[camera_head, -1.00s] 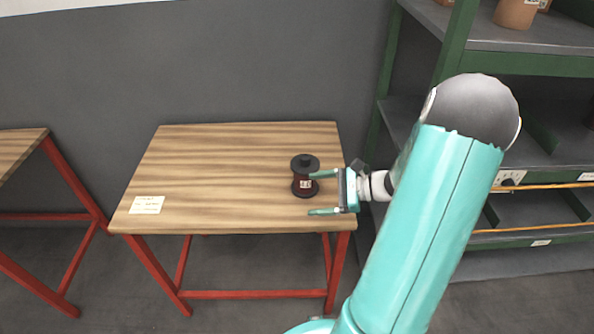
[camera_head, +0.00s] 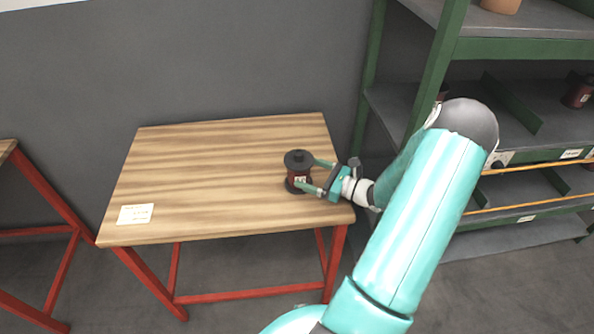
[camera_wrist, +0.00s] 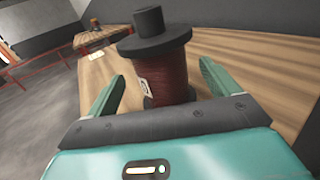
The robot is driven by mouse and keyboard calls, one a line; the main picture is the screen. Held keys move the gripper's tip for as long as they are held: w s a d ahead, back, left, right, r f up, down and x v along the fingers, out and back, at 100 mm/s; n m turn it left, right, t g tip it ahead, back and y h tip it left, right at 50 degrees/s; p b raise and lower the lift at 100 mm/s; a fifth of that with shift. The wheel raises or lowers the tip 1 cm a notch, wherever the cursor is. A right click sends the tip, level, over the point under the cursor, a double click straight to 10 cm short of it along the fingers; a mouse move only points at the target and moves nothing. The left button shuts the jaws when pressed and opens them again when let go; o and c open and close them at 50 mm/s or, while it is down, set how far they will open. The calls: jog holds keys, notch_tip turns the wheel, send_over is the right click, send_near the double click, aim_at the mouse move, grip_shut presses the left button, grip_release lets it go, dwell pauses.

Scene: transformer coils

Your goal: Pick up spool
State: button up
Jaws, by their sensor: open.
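The spool (camera_head: 298,176) stands upright near the right side of the wooden table. It has dark flanges, a dark red wound body and a small white label. My gripper (camera_head: 312,174) is open at the spool's right side, with one finger on its far side and one on its near side. In the wrist view the spool (camera_wrist: 165,75) stands between the fingers of my gripper (camera_wrist: 160,85), with a visible gap on both sides. Its lower flange is partly hidden behind the gripper body.
The wooden table (camera_head: 210,185) has red legs, and its left and middle are clear apart from a paper note (camera_head: 135,214). A green-framed shelf (camera_head: 440,75) stands to the right. Another red-legged table (camera_head: 6,150) is at the left edge.

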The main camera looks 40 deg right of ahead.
aim_at(294, 167)
jog(key=x, duration=0.6)
jog(key=shift+f, duration=0.15)
jog(key=c, duration=1.3)
